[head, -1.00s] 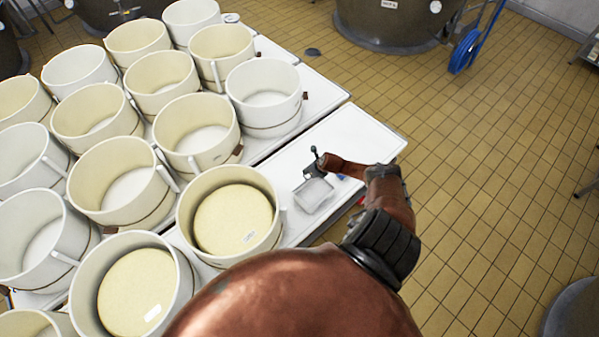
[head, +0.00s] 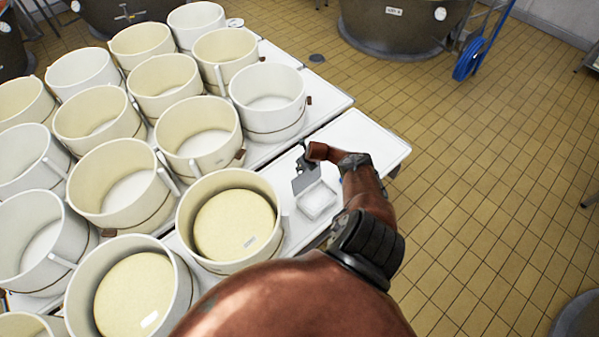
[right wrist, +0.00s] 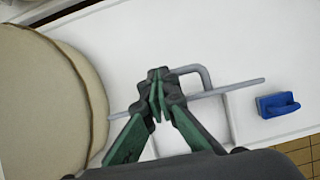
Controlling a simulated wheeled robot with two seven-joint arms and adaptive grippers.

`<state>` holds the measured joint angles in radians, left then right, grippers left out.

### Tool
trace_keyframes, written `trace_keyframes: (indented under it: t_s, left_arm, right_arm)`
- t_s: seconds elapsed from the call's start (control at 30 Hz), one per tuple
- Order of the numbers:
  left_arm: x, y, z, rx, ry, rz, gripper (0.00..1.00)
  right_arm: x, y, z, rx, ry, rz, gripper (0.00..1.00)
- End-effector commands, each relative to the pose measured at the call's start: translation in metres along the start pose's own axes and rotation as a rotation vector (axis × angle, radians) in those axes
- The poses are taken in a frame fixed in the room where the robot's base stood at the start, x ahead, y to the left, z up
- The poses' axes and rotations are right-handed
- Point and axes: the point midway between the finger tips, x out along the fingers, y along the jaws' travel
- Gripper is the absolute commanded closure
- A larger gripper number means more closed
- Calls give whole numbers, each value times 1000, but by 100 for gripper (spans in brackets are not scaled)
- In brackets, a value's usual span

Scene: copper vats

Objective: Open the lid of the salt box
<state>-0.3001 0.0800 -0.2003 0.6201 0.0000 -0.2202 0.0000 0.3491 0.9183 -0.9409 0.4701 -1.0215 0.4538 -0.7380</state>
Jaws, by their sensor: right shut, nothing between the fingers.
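The salt box (head: 318,203) is a small pale box on the white table, beside the nearest cheese mould. Its grey lid (head: 306,176) stands raised at the box's far-left side, and the box's white inside shows. My right gripper (head: 303,158) is just beyond the raised lid. In the right wrist view, the fingers of the right gripper (right wrist: 157,88) are together and empty. There the lid (right wrist: 230,88) appears nearly edge-on as a thin grey bar with a loop handle, close to the fingertips. Whether they touch cannot be told. My left gripper is out of view.
Several round cheese moulds (head: 198,128) crowd the tables on the left. The table's far right end (head: 365,135) is clear. A vat (head: 400,30) and blue trolley wheel (head: 468,60) stand beyond.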

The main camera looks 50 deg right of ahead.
Motion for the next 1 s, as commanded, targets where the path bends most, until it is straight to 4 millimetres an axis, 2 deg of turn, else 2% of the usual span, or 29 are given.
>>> trace_keyframes:
  t_s: [0.67, 0.87, 1.0]
  left_arm:
    - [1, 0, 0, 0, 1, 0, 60]
    - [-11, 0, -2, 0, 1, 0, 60]
    - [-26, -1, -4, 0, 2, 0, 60]
  right_arm:
    - [0, -1, 3, 1, -1, -1, 100]
    - [-12, -1, 8, 1, -2, -2, 100]
    - [-27, -2, 15, 2, -2, -2, 100]
